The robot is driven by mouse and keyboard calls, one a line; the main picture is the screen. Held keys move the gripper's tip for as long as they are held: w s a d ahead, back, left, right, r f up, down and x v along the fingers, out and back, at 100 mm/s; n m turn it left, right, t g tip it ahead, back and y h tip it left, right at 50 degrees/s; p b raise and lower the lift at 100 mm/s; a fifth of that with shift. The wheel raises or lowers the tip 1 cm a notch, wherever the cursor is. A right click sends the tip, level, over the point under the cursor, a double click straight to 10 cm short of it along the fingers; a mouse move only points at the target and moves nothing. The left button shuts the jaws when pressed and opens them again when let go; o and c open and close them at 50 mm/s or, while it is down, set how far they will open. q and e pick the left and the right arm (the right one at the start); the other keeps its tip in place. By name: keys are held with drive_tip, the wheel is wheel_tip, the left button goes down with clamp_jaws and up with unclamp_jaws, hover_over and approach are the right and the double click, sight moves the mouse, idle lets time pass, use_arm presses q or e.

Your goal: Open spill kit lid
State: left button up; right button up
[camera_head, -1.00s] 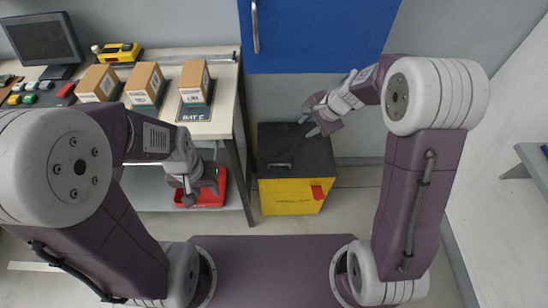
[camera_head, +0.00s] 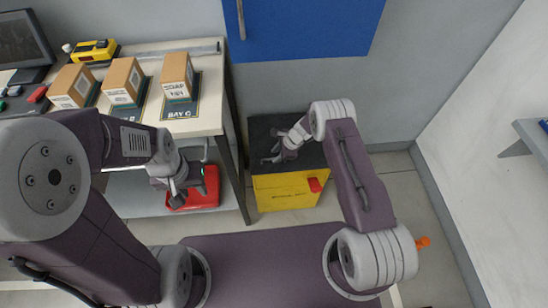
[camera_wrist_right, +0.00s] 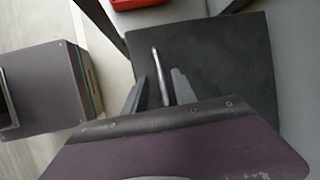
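The spill kit (camera_head: 285,193) is a yellow box with a flat dark lid (camera_head: 262,128) that lies shut, and a red latch (camera_head: 314,184) on its front. The lid also shows in the right wrist view (camera_wrist_right: 235,60), with a thin metal bar handle (camera_wrist_right: 158,62). My right gripper (camera_head: 273,155) is over the left part of the lid. In the right wrist view its two fingers are apart, one on each side of the handle; I cannot tell whether they touch it. My left gripper (camera_head: 178,188) hangs in front of the red bin, well left of the kit.
A workbench (camera_head: 212,100) with several cartons stands left of the kit, its leg close to the box. The red bin (camera_head: 208,190) is on the lower shelf. A blue cabinet (camera_head: 300,30) hangs above and behind. Floor right of the kit is clear.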

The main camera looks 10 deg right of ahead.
drive_tip(key=shift+x, duration=1.3)
clamp_jaws()
idle(0.4)
